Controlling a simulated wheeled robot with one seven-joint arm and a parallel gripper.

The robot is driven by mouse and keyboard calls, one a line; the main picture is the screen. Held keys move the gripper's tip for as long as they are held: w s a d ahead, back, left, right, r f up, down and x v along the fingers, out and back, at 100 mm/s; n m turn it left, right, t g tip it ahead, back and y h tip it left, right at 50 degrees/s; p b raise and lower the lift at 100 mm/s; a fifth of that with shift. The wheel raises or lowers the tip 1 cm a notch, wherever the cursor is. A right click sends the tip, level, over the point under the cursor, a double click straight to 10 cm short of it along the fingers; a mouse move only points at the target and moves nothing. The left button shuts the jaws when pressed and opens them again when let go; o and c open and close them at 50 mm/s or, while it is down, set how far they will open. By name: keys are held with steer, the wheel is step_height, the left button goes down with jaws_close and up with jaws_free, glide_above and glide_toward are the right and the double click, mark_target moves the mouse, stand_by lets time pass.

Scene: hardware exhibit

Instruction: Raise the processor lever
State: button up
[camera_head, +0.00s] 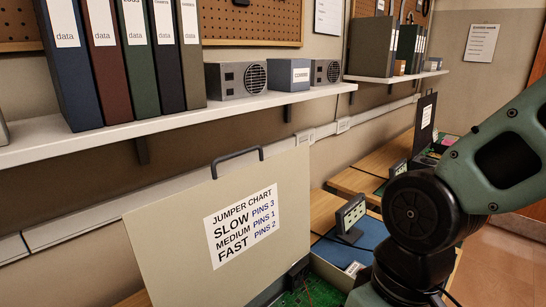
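No processor lever can be made out in this view. A green circuit board (312,291) shows in part at the bottom edge, with a black part (297,274) standing at its back. A beige upright panel (160,250) with a black handle carries a jumper chart label (241,226). My arm comes in from the right and bends down past the board's right side. My gripper is out of view, so its state and what it is near are hidden.
Wooden desks (352,183) run along the wall behind my arm, with a small dark stand (350,217) on a blue mat (338,252). A shelf (95,137) above holds binders (104,70) and grey boxes (235,80). Floor (497,262) shows at right.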

steer(key=shift+s+d+r+n+t+h, duration=0.25)
steer(key=shift+s+d+n+t+h, duration=0.2)
steer(key=shift+s+d+n, duration=0.5)
jaws_close()
steer(key=w+a+f+m+y+p, duration=0.25)
steer(key=w+m+p, duration=0.35)
steer(key=w+m, duration=0.3)
steer(key=w+d+f+m+t+h+p, duration=0.1)
steer(key=w+d+f+m+h+p, duration=0.3)
steer(key=w+d+f+m, duration=0.3)
steer(key=w+d+m+p, duration=0.1)
steer(key=w+d, duration=0.2)
steer(key=w, duration=0.1)
steer(key=shift+d+h+p, duration=0.3)
steer(key=shift+h+p, duration=0.05)
steer(key=shift+h, duration=0.05)
steer(key=shift+t, duration=0.25)
